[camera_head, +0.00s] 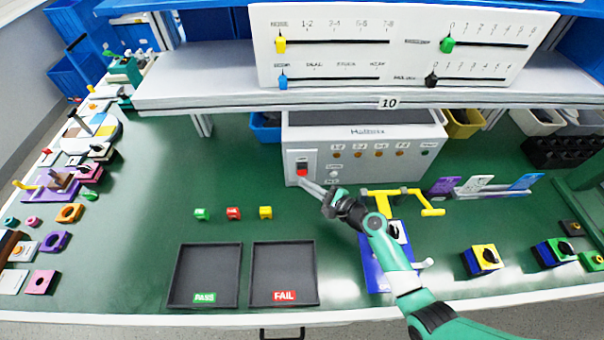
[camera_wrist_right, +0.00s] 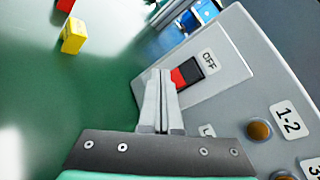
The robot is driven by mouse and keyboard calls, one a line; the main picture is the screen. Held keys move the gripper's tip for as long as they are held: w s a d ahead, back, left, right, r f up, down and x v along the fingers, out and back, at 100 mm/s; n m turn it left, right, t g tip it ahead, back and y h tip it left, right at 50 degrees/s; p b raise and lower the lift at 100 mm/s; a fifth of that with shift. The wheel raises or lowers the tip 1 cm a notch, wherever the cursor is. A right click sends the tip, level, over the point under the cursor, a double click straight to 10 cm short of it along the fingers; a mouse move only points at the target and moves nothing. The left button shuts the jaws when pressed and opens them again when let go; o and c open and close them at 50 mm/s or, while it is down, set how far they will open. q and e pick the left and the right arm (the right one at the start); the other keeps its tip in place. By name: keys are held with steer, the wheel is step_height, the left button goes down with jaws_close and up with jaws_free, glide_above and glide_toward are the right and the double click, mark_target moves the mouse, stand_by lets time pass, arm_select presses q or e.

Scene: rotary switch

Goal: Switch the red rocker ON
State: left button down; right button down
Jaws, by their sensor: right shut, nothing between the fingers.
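The red rocker (camera_head: 302,171) is a small switch, part red and part black, on a light plate at the left of the grey box (camera_head: 360,142). In the right wrist view the rocker (camera_wrist_right: 186,72) has its black part beside the OFF label (camera_wrist_right: 209,62) and its red part nearer my fingers. My right gripper (camera_head: 303,183) is shut and empty, with its tips right by the rocker's red end. In the wrist view the tips (camera_wrist_right: 159,74) overlap or sit just beside that end; I cannot tell whether they touch. My left gripper is not in view.
Green, red and yellow blocks (camera_head: 265,212) lie left of my right arm. The PASS tray (camera_head: 176,275) and FAIL tray (camera_head: 314,270) are in front. A yellow-handled fixture (camera_head: 400,193) stands close to my right arm. A shelf edge (camera_head: 330,104) overhangs the box.

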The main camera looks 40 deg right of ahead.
stand_by(0.8)
steer(key=shift+w+d, duration=0.3)
steer(key=shift+w, duration=0.05)
steer(key=shift+w+d+f+b, duration=0.1)
steer(key=shift+w+d+b, duration=0.1)
steer(key=shift+b, duration=0.25)
stand_by(0.3)
stand_by(0.3)
steer(key=shift+s+a+p, duration=0.55)
steer(key=s+a+p, duration=0.1)
steer(key=s+a+r+p, duration=0.1)
steer(key=s+a, duration=0.1)
steer(key=shift+s+a+p, duration=0.15)
steer(key=shift+s+p, duration=0.15)
steer(key=shift+p, duration=0.05)
